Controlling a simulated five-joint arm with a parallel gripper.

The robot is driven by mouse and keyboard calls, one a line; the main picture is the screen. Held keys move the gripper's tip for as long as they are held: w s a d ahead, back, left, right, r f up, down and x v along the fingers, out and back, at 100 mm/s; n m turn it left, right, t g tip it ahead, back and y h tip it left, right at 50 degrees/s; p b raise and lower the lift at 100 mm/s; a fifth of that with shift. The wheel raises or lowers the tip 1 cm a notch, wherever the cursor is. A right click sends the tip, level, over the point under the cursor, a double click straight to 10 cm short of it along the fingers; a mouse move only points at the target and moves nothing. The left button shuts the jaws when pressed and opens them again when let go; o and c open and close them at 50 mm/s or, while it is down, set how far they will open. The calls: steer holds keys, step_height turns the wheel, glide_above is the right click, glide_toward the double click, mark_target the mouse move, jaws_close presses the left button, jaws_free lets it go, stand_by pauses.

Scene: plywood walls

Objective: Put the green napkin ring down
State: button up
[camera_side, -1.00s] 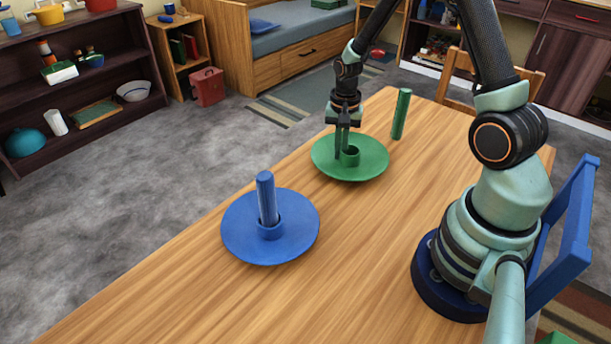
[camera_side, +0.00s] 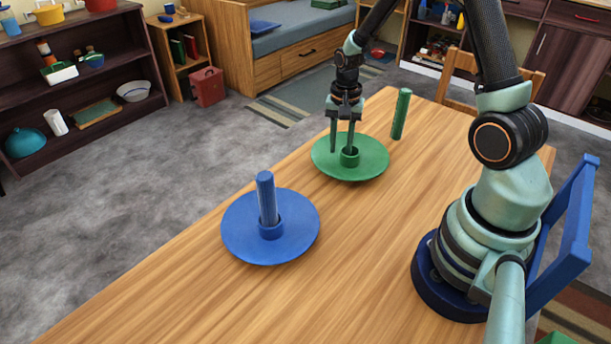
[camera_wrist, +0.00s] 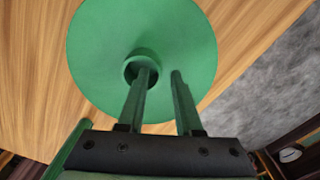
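The green napkin ring (camera_side: 349,159) stands upright on the green plate (camera_side: 374,169), near its middle. The ring also shows in the wrist view (camera_wrist: 132,58) on the plate (camera_wrist: 185,35). My gripper (camera_side: 342,149) is open over the plate. One fingertip is at the ring's opening and seems to reach into it; the other is outside the ring, apart from it. The fingers (camera_wrist: 160,73) partly cover the ring in the wrist view. I cannot tell whether a finger touches the ring.
A green cylinder (camera_side: 401,114) stands upright behind the plate, to the right. A blue plate (camera_side: 240,233) nearer the camera holds a blue ring (camera_side: 271,231) around an upright blue cylinder (camera_side: 266,197). The table (camera_side: 350,240) between the plates and my base is clear.

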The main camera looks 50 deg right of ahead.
step_height(320, 180, up, 10)
steer(key=s+a+r+n+t, duration=0.5)
steer(key=s+a+r+n, duration=0.2)
steer(key=a+r+n, duration=0.5)
steer(key=shift+s+a+t, duration=0.3)
steer(key=shift+a, duration=0.15)
